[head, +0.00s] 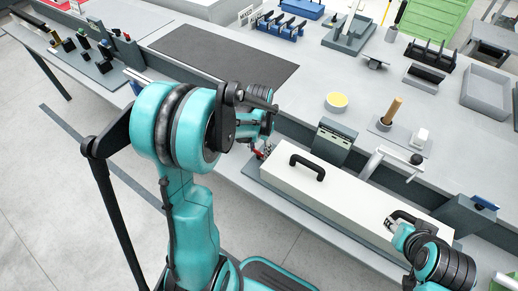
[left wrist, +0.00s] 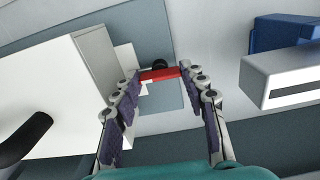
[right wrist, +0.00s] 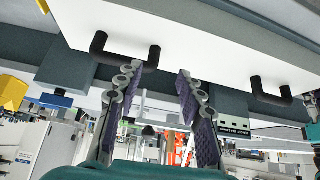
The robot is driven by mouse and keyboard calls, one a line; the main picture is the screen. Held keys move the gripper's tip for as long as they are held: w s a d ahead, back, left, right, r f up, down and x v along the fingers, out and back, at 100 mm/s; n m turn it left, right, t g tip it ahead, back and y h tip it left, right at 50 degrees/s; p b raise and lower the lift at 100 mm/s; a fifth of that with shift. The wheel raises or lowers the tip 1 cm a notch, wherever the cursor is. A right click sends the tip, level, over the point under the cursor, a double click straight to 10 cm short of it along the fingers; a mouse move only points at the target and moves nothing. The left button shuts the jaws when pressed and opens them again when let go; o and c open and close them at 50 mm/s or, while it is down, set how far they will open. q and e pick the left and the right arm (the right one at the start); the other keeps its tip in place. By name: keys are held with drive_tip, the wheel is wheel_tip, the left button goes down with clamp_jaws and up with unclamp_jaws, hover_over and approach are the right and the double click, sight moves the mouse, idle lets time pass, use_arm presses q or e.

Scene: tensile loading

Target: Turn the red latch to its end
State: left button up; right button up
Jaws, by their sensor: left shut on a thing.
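The red latch (left wrist: 160,74) is a short red bar across the tips of my left gripper (left wrist: 164,82) in the left wrist view, with a dark round knob just beyond it. The fingers are shut on the latch, one tip at each end. In the head view my left gripper (head: 262,150) is at the left end of the long white box (head: 345,190), and my arm hides most of the latch. My right gripper (head: 398,222) is near the right end of the white box. In the right wrist view its fingers (right wrist: 158,75) are apart with nothing between them.
The white box has a black handle (head: 307,165) on top. A grey device (head: 333,140) stands behind it, and a metal lever (head: 385,158) is to the right.

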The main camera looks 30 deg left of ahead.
use_arm(q)
drive_tip(key=o, duration=1.2)
drive_tip(key=shift+c, duration=0.2)
